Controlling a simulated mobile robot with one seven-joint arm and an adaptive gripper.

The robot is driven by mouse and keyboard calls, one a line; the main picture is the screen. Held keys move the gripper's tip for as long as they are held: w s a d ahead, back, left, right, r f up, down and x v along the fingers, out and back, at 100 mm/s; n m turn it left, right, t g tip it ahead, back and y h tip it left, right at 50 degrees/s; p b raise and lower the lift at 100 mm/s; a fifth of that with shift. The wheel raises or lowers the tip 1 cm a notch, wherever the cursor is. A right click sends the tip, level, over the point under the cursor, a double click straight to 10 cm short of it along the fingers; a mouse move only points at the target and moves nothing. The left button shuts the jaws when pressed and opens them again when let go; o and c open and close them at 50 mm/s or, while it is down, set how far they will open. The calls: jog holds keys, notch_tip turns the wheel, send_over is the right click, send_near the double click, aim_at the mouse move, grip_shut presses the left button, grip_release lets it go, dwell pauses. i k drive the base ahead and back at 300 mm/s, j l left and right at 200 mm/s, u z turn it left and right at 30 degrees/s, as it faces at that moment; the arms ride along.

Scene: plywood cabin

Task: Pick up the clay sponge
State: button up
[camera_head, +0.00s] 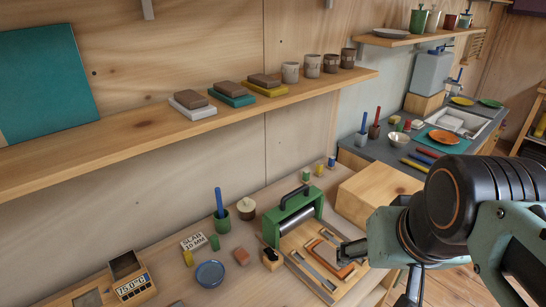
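A small reddish-brown block (241,257) lies on the workbench to the right of a blue dish; it may be the clay sponge, but its material is too small to tell.
A wooden box (372,190) stands behind my gripper. A shelf (140,130) with blocks and cups overhangs the bench.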

aim_at(242, 257)
jog(key=l+u, duration=0.1)
jog(key=u, duration=0.9)
jog(key=i+l, duration=0.05)
